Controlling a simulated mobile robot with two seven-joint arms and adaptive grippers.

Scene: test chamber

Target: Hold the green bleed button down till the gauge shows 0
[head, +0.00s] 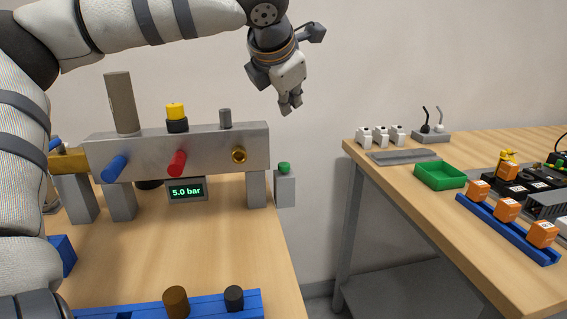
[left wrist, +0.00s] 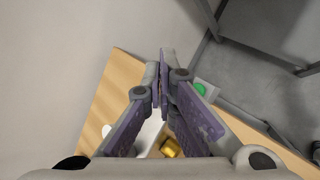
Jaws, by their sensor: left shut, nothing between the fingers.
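The green bleed button (head: 284,167) sits on top of a small grey box (head: 284,190) at the right end of the metal manifold block (head: 205,150). The gauge (head: 187,191) under the block reads 5.0 bar. My left gripper (head: 291,106) is shut and empty, pointing down in the air above the button and apart from it.
The block carries a tall grey cylinder (head: 121,102), a yellow-topped knob (head: 176,115), blue and red handles and a brass fitting (head: 239,156). A blue rail (head: 205,304) lies in front. A gap separates this table from the right table (head: 400,190), which holds a green tray (head: 440,176).

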